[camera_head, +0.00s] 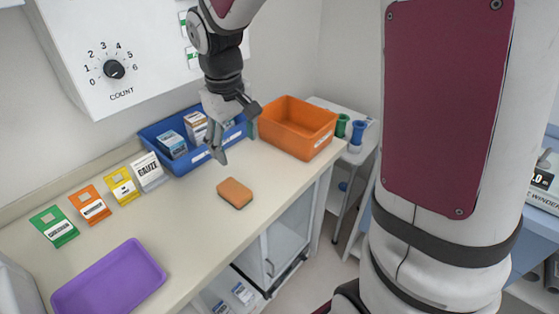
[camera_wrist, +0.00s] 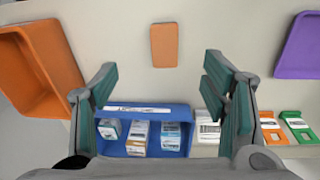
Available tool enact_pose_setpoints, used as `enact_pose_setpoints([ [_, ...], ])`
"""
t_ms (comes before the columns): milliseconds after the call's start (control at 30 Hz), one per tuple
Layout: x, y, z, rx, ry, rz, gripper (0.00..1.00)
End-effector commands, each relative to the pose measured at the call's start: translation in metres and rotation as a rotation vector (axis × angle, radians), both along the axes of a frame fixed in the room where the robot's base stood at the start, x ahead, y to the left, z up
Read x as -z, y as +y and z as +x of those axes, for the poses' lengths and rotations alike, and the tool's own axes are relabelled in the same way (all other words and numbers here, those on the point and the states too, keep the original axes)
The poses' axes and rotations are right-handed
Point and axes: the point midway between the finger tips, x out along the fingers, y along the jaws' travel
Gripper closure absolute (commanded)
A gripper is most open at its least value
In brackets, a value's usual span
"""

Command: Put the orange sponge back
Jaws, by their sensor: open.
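The orange sponge (camera_head: 235,193) lies flat on the cream counter, in front of the blue bin. It also shows in the wrist view (camera_wrist: 164,45) at the top middle, beyond my fingertips and apart from them. My gripper (camera_head: 238,140) is open and empty, above the counter by the blue bin's front edge; it also shows in the wrist view (camera_wrist: 160,85). An orange bin (camera_head: 297,128) stands on the counter to the right of the blue bin (camera_head: 180,168). The blue bin holds several small boxes and is partly hidden by my gripper.
A purple tray (camera_head: 108,280) lies at the near left of the counter (camera_head: 185,215). Several coloured packets, green (camera_head: 54,226) to white (camera_head: 149,171), stand along the wall. A white side table (camera_head: 352,155) with green and blue cups is beyond the orange bin. Counter around the sponge is clear.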

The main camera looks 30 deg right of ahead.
Motion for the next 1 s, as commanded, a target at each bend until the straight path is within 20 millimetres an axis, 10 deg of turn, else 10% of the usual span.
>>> enact_pose_setpoints([
  [300,-0.075,-0.002,-0.093,0.107,-0.16,-0.013,0.33],
  [600,-0.099,0.0,-0.178,0.194,-0.3,0.066,0.33],
  [1000,-0.097,0.002,-0.213,0.228,-0.355,0.128,0.33],
])
